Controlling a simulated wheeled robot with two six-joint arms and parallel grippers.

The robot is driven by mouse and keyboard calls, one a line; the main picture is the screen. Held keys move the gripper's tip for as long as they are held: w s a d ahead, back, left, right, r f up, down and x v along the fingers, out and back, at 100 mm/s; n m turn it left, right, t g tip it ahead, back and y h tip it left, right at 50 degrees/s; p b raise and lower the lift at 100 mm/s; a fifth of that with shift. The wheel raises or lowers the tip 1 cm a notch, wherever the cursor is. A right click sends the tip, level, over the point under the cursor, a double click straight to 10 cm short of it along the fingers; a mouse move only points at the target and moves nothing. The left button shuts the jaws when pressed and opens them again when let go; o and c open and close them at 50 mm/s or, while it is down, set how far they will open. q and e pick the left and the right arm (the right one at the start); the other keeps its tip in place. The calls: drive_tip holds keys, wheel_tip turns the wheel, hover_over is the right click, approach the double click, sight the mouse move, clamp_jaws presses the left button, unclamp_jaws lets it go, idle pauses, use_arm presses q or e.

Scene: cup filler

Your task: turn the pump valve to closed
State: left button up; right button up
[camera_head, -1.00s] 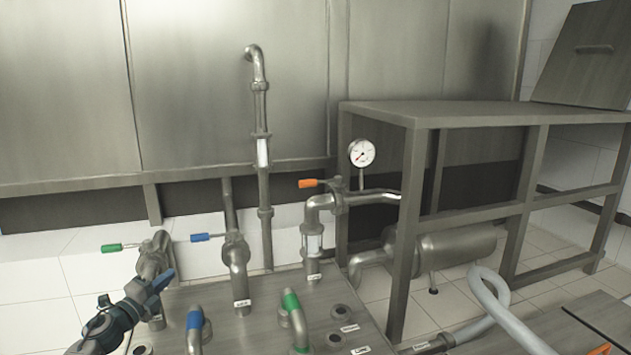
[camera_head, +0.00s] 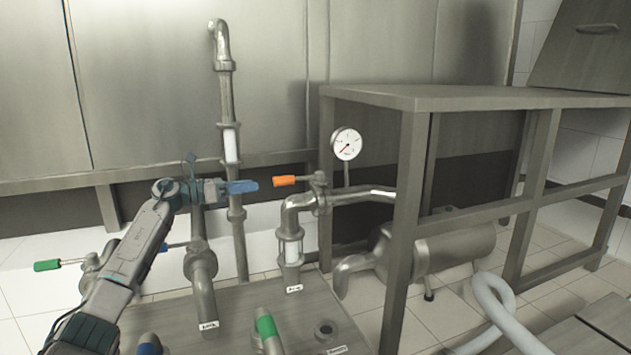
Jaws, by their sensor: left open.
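The pump valve has an orange handle (camera_head: 291,181) that points left from its valve body (camera_head: 321,192) on the metal pipe near the gauge. My left gripper (camera_head: 250,186) is open, with its blue fingers just left of the handle's tip. The fingers look level with the handle and seem apart from it by a small gap. My right gripper does not show.
A round gauge (camera_head: 346,144) stands right of the valve. A tall vertical pipe (camera_head: 229,145) rises behind my gripper. A green handle (camera_head: 47,265) is at the far left. A metal table frame (camera_head: 405,215) stands at right.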

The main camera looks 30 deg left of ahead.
sight(274, 182)
use_arm(q)
drive_tip(key=w+d+p, duration=0.1)
drive_tip(key=w+d+r+p, duration=0.1)
drive_tip(key=d, duration=0.1)
drive_tip(key=shift+w, duration=0.2)
drive_tip(key=x, duration=0.2)
drive_tip(key=p+x, duration=0.1)
drive_tip(key=x, duration=0.2)
drive_tip(key=shift+w+d+f+p, duration=0.1)
drive_tip(key=shift+w+f+p, duration=0.15)
drive_tip(key=shift+w+p, duration=0.15)
drive_tip(key=shift+w+d, duration=0.25)
drive_tip(key=shift+d, duration=0.05)
drive_tip(key=shift+f, duration=0.1)
drive_tip(key=c, duration=1)
clamp_jaws()
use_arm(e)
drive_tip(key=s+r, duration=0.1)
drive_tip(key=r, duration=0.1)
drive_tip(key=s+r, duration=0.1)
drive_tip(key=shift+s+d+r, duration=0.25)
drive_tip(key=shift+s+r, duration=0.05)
